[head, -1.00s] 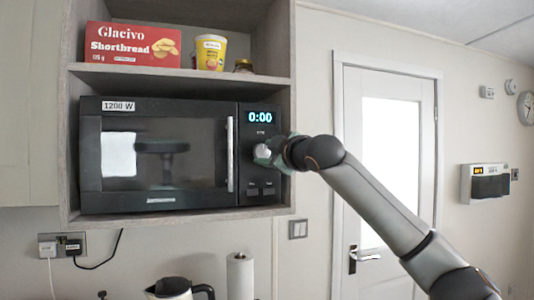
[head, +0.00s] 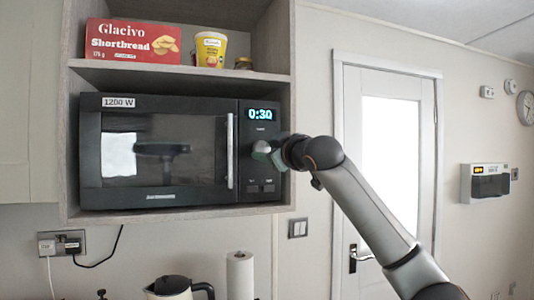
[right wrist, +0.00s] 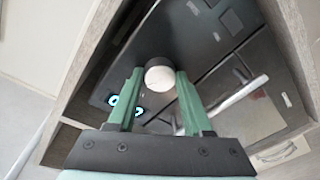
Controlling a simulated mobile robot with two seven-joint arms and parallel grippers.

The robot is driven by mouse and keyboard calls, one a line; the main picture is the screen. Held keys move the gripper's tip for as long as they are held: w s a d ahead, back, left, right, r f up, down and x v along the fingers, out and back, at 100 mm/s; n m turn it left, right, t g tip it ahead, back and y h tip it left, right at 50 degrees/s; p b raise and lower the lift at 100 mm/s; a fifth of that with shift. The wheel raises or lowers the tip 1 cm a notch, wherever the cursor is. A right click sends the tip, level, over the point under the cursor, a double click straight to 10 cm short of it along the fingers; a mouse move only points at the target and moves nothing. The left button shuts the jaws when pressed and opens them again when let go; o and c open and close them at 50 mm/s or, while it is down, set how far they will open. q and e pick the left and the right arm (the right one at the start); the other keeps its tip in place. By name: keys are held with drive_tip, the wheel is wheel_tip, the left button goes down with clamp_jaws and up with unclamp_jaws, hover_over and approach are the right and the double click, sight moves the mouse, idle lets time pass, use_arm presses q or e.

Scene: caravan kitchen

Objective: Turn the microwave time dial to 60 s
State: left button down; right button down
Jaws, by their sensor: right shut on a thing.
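The black microwave (head: 160,195) sits in the wall cabinet with its door closed. Its display (head: 260,114) reads 0:30. My right gripper (head: 270,150) is at the control panel, shut on the pale round time dial (head: 261,147), just below the display. In the right wrist view the dial (right wrist: 159,75) sits between the two green fingers of the right gripper (right wrist: 156,82), and the panel looks strongly rotated. The dial's markings are too small to read. My left gripper is not in view.
The cabinet's right side wall (head: 283,105) stands close beside the panel. A shortbread box (head: 132,43) and a yellow tub (head: 210,50) stand on the shelf above. A kettle (head: 172,288) and a paper roll (head: 240,275) stand below.

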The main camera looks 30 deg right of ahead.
drive_tip(key=m, duration=0.2)
drive_tip(key=m+b, duration=0.1)
drive_tip(key=shift+a+f+m, duration=0.1)
drive_tip(key=shift+f+m, duration=0.1)
drive_tip(key=shift+m, duration=0.2)
drive_tip(key=shift+r+m+t+h, duration=0.1)
drive_tip(key=shift+m+t+h, duration=0.35)
drive_tip(key=shift+m, duration=1.65)
drive_tip(key=shift+b, duration=0.3)
drive_tip(key=shift+c, duration=1.6)
unclamp_jaws()
drive_tip(key=shift+s+b, duration=0.35)
drive_tip(key=shift+s, duration=0.15)
drive_tip(key=b+v, duration=0.3)
drive_tip(key=v, duration=0.8)
drive_tip(key=shift+s+a+b, duration=0.2)
drive_tip(key=shift+s+b, duration=0.1)
drive_tip(key=shift+b, duration=0.1)
drive_tip(key=shift+r, duration=0.1)
